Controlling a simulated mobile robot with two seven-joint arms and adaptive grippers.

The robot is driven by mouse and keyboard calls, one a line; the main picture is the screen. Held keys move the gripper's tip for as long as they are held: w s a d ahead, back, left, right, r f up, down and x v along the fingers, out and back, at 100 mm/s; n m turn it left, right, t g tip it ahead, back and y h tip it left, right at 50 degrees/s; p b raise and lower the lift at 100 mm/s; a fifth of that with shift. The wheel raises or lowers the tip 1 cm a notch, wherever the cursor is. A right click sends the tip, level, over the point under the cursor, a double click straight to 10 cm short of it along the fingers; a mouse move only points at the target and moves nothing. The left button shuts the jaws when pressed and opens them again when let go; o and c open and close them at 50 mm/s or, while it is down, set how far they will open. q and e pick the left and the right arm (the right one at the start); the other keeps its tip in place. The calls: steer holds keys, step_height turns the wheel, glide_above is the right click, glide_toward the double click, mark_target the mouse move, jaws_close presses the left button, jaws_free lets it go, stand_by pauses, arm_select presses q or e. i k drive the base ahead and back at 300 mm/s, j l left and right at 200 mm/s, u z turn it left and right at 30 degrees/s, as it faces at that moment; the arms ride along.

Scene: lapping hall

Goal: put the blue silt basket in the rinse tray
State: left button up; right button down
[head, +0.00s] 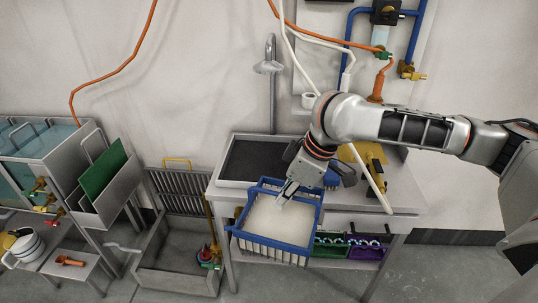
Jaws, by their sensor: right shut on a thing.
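The blue silt basket (300,239) is a blue-framed open box with a pale inside, in the middle of the head view. My right gripper (286,194) comes down from the right and is shut on the basket near its far side. The basket overlaps the table's front edge in the picture; its height above the table is hard to tell. A shallow, light-rimmed tray with a dark floor (250,158), probably the rinse tray, sits on the table just behind the basket, below a shower head. Its near right part is hidden by the basket and gripper. My left gripper is out of view.
The shower head (268,66) on its pipe stands behind the tray. Yellow parts (362,160) lie on the table to the right. A shelf below holds green (330,247) and purple (367,252) crates. A grey sink (178,262) stands at the left.

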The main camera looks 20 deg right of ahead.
mark_target(267, 167)
steer(key=i, duration=0.5)
steer(key=i+l, duration=0.2)
steer(key=i, duration=0.15)
steer(key=i+l, duration=0.2)
steer(key=i+z, duration=0.05)
steer(key=i, duration=0.05)
